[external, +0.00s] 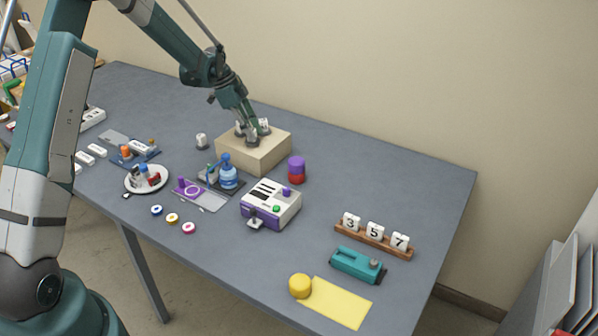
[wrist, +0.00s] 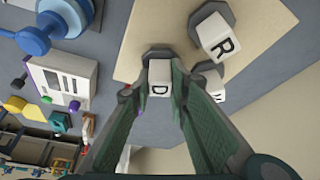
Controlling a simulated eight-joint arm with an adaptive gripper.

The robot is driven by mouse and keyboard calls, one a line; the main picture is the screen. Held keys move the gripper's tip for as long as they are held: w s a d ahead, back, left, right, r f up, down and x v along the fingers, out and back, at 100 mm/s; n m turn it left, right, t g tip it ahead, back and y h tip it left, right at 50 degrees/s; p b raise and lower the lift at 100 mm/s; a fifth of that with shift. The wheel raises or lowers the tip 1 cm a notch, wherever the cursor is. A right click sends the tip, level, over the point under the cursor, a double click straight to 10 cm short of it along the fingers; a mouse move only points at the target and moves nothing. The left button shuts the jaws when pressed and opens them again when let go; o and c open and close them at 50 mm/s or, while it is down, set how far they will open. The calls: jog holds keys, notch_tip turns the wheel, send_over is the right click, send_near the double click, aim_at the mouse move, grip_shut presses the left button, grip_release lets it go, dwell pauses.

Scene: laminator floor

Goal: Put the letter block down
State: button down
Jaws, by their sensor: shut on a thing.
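The white letter block marked D (wrist: 158,78) is between the fingers of my gripper (wrist: 152,90) in the wrist view. The gripper is shut on it. A dark octagonal pad (wrist: 158,53) shows just behind the block; I cannot tell whether they touch. In the external view my gripper (external: 252,138) is over the top of the beige box (external: 262,157), and its fingers hide most of the held block. The R block (wrist: 217,37) and another letter block (wrist: 214,86), its letter partly hidden, are beside the held block on dark pads.
A white block (external: 201,140) stands on the table left of the box.

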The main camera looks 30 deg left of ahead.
jog(key=shift+f, duration=0.2)
jog(key=shift+f, duration=0.15)
jog(key=c, duration=2.2)
grip_release()
jog(key=shift+r, duration=0.2)
jog(key=v, duration=1.2)
jog(key=shift+b, duration=0.4)
jog(key=shift+s+a+f, duration=0.1)
